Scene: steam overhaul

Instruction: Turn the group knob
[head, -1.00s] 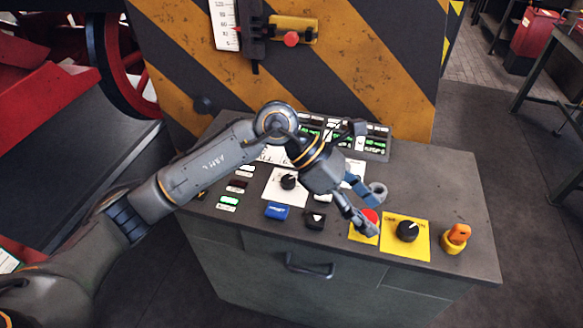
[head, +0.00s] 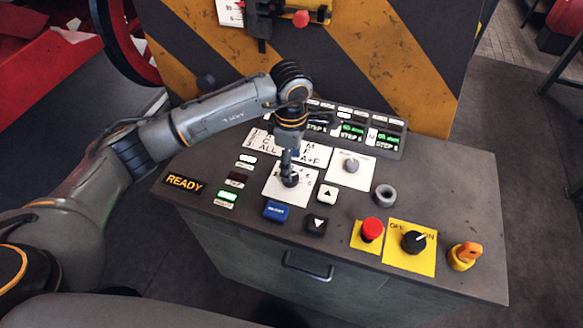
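A black knob (head: 292,181) sits on a white marked plate (head: 273,189) on the sloping console top. I cannot read a group label on it. My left gripper (head: 289,175) points down right at this knob, its fingers seen edge-on and overlapping it. Whether the fingers grip the knob or are only beside or above it cannot be told. A second, grey knob (head: 351,165) stands on another white plate (head: 363,177) to the right, with nothing touching it. My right gripper is not in view.
The console (head: 445,200) also carries a blue button (head: 277,211), up (head: 327,194) and down (head: 317,225) buttons, a red mushroom button (head: 372,229), a black OFF/ON knob (head: 413,241), an orange key switch (head: 465,256) and a grey ring (head: 385,195). A striped wall stands behind.

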